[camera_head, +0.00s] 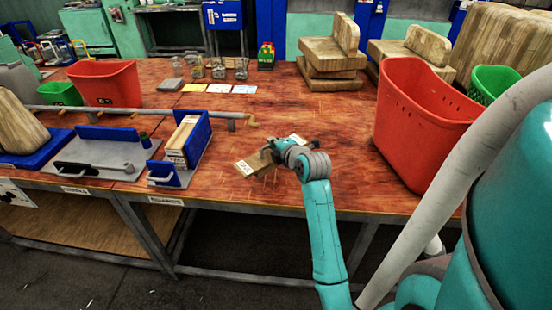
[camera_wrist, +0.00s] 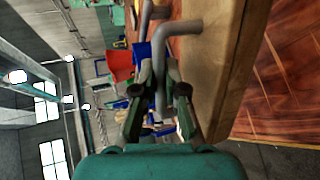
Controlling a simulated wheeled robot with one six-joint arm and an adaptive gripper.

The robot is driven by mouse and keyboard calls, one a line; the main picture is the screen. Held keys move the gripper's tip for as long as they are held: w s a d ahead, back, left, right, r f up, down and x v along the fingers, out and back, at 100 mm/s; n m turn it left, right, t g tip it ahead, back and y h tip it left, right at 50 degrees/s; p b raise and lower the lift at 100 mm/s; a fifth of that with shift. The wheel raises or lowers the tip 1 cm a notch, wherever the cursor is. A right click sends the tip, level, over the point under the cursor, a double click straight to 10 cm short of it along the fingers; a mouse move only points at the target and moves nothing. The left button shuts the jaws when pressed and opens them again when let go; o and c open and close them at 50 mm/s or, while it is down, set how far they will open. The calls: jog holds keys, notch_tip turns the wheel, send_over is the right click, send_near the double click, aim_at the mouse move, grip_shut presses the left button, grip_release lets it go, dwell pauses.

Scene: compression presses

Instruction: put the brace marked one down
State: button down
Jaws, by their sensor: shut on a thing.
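My gripper (camera_head: 277,152) is above the front middle of the red-brown table. It is shut on a wooden brace (camera_head: 248,165) with a pale label, whose marking is too small to read. In the wrist view the brace's wooden side (camera_wrist: 215,65) fills the area right of the fingers. A grey bent bar (camera_wrist: 184,28), seemingly its handle, runs down between the fingers (camera_wrist: 159,95). I cannot tell whether the brace touches the table. Another pale wooden piece (camera_head: 182,134) with a label stands in a blue holder (camera_head: 201,140) to the left.
The table (camera_head: 300,115) is clear behind my gripper. A large red bin (camera_head: 415,135) stands right. Glass jars (camera_head: 219,70) and cards (camera_head: 218,88) lie farther back. Stacked wooden blocks (camera_head: 330,60) are at the back.

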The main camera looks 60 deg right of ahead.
jog(key=shift+f, duration=3.8)
jog(key=shift+f, duration=0.15)
jog(key=c, duration=1.2)
grip_release()
jog(key=shift+c, duration=0.2)
